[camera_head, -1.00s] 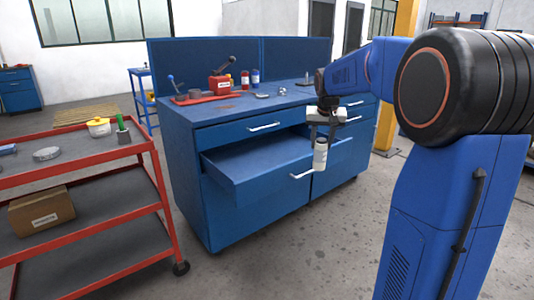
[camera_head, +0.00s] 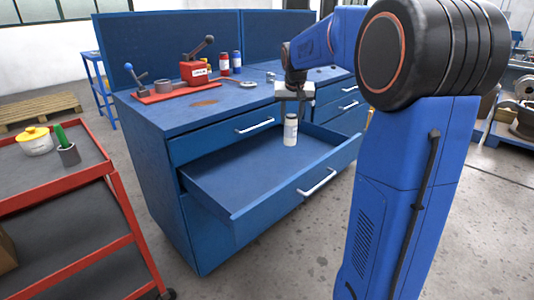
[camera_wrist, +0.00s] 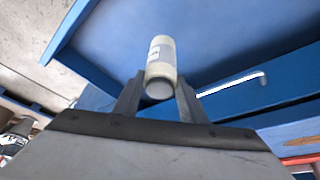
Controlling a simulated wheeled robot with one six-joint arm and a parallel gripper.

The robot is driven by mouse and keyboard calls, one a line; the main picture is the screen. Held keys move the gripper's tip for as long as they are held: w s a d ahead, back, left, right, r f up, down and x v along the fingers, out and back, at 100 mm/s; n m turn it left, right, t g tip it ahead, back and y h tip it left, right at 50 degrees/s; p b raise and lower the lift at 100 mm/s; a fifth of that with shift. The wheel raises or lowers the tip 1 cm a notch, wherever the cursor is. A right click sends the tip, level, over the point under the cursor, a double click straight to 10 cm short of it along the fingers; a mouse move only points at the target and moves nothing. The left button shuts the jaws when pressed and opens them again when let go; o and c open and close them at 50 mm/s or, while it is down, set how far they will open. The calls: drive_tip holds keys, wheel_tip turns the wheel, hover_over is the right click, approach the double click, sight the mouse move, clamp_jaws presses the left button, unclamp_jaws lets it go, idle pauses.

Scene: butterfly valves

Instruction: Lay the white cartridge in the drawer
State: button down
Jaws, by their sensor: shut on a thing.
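The white cartridge (camera_head: 291,131) is upright in my gripper (camera_head: 291,112), which is shut on its upper part. In the wrist view the cartridge (camera_wrist: 161,62) sits between the two dark fingers (camera_wrist: 160,98), with a pale label on its side. The blue drawer (camera_head: 328,185) is pulled out of the workbench and its visible floor is bare. In the head view the cartridge appears over the right part of the open drawer. I cannot tell how high its lower end is above the drawer floor. The drawer also shows in the wrist view (camera_wrist: 75,25).
The blue workbench (camera_head: 150,115) has a closed drawer (camera_head: 215,140) directly above the open one. On its top are a red clamp tool (camera_head: 197,71) and small bottles (camera_head: 237,62).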

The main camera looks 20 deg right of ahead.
sight(290, 140)
drive_tip(key=shift+f, duration=4.8)
drive_tip(key=shift+f, duration=0.1)
drive_tip(key=c, duration=1.1)
unclamp_jaws()
drive_tip(key=v, duration=1.1)
drive_tip(key=s+a+n, duration=0.1)
drive_tip(key=s+a, duration=0.5)
drive_tip(key=s, duration=0.4)
drive_tip(key=s+a+n, duration=0.2)
drive_tip(key=s+a, duration=0.3)
drive_tip(key=s, duration=0.4)
drive_tip(key=s+a+f+n+y, duration=0.1)
drive_tip(key=s+a+f, duration=0.2)
drive_tip(key=s+f, duration=0.2)
drive_tip(key=s+a+f+n, duration=0.1)
drive_tip(key=s+f, duration=0.4)
drive_tip(key=s, duration=0.7)
drive_tip(key=shift+a+t+y, duration=0.4)
drive_tip(key=shift+a, duration=0.5)
